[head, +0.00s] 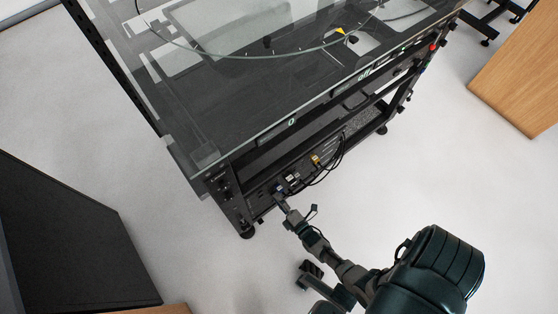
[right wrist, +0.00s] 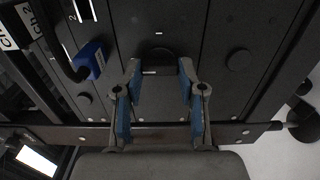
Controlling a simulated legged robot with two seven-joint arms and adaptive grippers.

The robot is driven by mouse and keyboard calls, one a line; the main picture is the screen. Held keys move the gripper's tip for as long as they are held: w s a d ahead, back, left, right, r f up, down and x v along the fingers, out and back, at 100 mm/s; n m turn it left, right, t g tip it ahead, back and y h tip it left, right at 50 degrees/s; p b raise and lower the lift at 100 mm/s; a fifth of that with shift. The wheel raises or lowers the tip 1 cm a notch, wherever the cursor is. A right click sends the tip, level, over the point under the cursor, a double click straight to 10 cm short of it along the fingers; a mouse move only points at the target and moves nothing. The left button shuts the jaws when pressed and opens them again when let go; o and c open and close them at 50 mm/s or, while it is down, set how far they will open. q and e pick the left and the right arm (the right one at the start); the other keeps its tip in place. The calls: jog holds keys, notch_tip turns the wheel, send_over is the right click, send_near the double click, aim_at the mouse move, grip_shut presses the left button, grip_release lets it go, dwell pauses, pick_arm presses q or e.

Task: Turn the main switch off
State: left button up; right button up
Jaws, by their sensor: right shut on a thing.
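A dark round knob (right wrist: 158,56), which looks like the main switch, sits on the black front panel in the right wrist view. A small white mark is above it. My right gripper (right wrist: 160,84) has its two blue-padded fingertips on either side of the knob and is shut on it. In the head view, my right gripper (head: 279,198) reaches the lower left end of the rack's front panel. The knob is too small and hidden to make out there. My left gripper is not in view.
The black rack (head: 262,190) has a glass top (head: 240,85) and dark cables on its front. A blue plug (right wrist: 91,60) sits left of my gripper. A black box (head: 75,240) stands at left, and a wooden surface (head: 520,75) at right. Pale floor lies between.

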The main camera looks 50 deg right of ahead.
jog(key=shift+a+f, duration=0.25)
jog(key=shift+a, duration=0.1)
jog(key=o, duration=1.1)
jog(key=shift+o, duration=0.2)
jog(key=shift+d, duration=0.1)
jog(key=shift+r, duration=0.1)
jog(key=v, duration=0.7)
jog(key=shift+s, duration=0.25)
